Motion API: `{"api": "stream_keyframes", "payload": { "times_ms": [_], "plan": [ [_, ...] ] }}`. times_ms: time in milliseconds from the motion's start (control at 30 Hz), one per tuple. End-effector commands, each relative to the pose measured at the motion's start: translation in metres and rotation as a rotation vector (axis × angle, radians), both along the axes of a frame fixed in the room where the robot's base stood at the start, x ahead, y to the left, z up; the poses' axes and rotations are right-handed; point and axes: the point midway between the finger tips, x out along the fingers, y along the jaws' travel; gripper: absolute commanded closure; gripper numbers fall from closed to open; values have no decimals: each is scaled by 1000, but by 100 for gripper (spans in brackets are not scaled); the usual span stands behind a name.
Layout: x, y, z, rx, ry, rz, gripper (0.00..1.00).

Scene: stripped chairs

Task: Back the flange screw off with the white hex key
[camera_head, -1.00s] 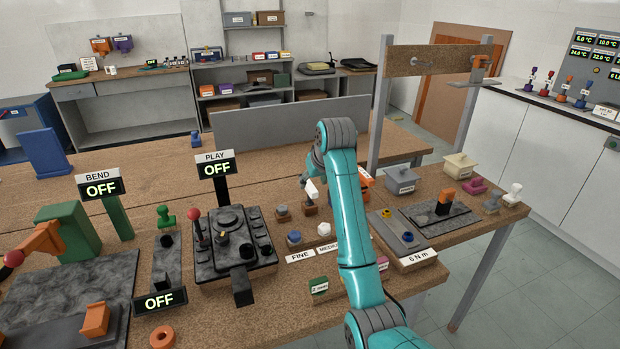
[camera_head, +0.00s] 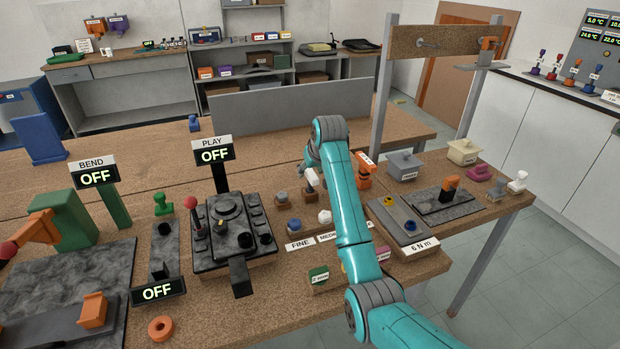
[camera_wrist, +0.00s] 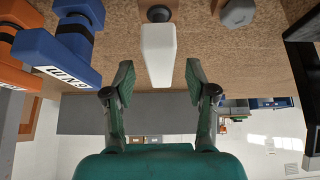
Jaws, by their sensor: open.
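The white hex key (camera_wrist: 158,55) stands in a dark round holder in the wrist view, its pale handle pointing toward my gripper. In the head view its white handle (camera_head: 312,177) shows just left of my arm. My gripper (camera_wrist: 158,80) is open, with one green finger on each side of the handle's near end and a gap on both sides. In the head view my gripper (camera_head: 306,172) is small and partly hidden by my arm. I cannot pick out the flange screw for certain; a plate (camera_head: 402,222) marked 6 N m carries a yellow and a blue ring-shaped part.
A blue tool (camera_wrist: 62,50) and an orange tool (camera_wrist: 20,55) stand close left in the wrist view. A grey hexagonal piece (camera_wrist: 237,12) is to the right. In the head view, the PLAY console (camera_head: 232,232) is left of my arm. A board on posts (camera_head: 440,42) rises behind.

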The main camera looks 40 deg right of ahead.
Motion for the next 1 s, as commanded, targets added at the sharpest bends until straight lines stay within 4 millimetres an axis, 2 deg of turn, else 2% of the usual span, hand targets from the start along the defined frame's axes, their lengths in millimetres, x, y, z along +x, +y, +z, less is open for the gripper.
{"api": "stream_keyframes", "payload": {
  "times_ms": [133, 400, 433, 600, 667, 1000],
  "plan": [
    [8, -2, -13, 1, 2, 0, 44],
    [10, -3, -15, 0, -1, 0, 44],
    [10, -3, -15, 0, -1, 0, 46],
    [10, -2, -15, 0, -1, 0, 89],
    [10, -2, -15, 0, 0, 0, 100],
    [10, -3, -12, -1, -2, 0, 100]
  ]
}}
